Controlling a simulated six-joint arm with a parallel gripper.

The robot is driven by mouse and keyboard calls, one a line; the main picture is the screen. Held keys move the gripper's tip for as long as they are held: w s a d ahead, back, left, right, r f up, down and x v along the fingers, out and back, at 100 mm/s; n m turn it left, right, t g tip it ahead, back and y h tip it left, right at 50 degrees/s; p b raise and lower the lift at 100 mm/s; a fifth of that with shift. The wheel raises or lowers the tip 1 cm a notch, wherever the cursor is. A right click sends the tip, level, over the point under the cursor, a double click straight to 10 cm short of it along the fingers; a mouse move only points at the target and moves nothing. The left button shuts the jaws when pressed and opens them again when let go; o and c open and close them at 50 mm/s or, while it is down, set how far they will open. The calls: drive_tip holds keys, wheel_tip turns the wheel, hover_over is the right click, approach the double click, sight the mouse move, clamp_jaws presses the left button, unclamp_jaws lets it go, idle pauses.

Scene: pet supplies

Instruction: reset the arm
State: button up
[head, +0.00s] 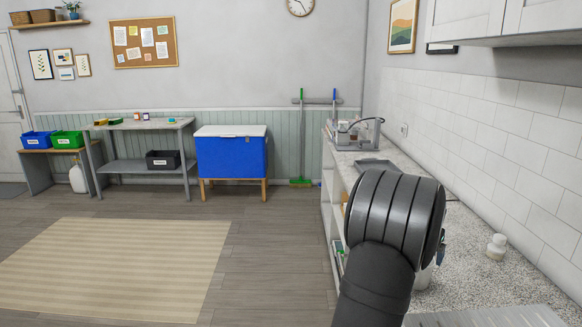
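A thick dark grey arm link of mine rises from the bottom of the head view, in front of the speckled counter (500,275) on the right. It ends in a large rounded joint that covers part of the counter. My gripper is not visible in this view, so I cannot see whether it holds anything.
On the counter are a grey tray (379,167), a wire rack (357,130) and a white bottle (496,247). A blue chest (232,157), a grey table (143,127) and a low bench (52,151) with bins stand along the far wall. The floor around the striped rug (115,265) is clear.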

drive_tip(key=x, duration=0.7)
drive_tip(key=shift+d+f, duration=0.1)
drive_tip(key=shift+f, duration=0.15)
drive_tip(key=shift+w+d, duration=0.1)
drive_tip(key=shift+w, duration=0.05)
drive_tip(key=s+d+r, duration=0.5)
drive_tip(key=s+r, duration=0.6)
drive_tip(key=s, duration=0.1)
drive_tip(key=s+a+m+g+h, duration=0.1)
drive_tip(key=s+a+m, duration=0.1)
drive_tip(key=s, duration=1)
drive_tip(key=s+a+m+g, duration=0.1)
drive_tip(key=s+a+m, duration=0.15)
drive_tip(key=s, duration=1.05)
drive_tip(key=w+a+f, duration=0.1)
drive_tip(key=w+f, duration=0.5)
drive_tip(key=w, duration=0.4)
